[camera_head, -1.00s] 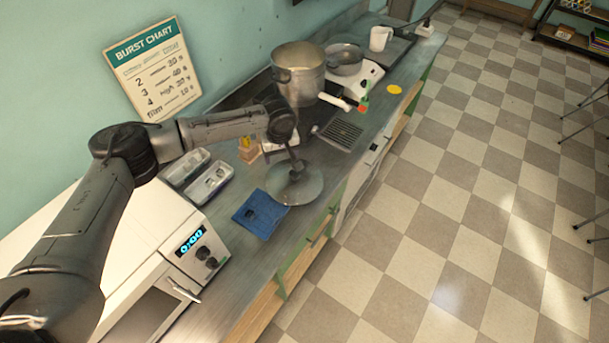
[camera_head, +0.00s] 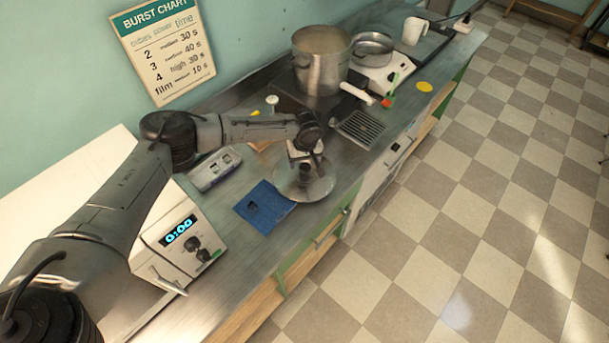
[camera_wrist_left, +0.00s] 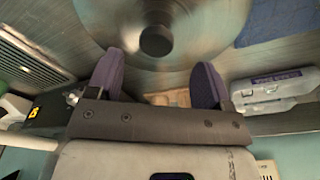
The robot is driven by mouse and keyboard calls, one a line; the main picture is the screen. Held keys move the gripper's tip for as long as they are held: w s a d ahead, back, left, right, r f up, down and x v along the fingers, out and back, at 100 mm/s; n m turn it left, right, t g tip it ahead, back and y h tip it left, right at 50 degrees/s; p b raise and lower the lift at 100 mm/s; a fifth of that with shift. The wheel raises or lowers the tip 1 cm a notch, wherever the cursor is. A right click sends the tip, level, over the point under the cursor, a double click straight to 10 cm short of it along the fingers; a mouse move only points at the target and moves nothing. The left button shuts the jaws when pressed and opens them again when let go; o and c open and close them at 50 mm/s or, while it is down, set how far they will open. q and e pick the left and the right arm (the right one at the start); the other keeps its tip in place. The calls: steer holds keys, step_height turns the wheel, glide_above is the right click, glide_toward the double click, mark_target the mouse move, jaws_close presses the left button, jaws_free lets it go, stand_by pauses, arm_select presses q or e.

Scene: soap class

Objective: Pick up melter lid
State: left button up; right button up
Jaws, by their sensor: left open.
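My left gripper (camera_head: 308,158) is over the lid. In the left wrist view its two purple-grey fingers (camera_wrist_left: 158,68) are spread apart and empty, with the knob just beyond the tips, roughly centred between them. I cannot tell whether they touch the lid. My right gripper is not in view.
The blue cloth (camera_head: 264,206) lies beside the lid. A large metal pot (camera_head: 321,65), a pan (camera_head: 372,48) and a black grate (camera_head: 360,129) stand farther along the counter. The white microwave (camera_head: 172,252) is nearer me. The counter's front edge is close to the lid.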

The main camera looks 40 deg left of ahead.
mark_target(305, 166)
arm_select(q)
steer(key=shift+w+a+f+b, duration=0.1)
steer(key=shift+w+f+b, duration=0.15)
steer(key=shift+f, duration=1.15)
steer(key=shift+w+f+b, duration=0.1)
steer(key=shift+f+b, duration=0.15)
steer(key=shift+f, duration=1.1)
steer(key=shift+c, duration=0.3)
steer(key=c, duration=1.1)
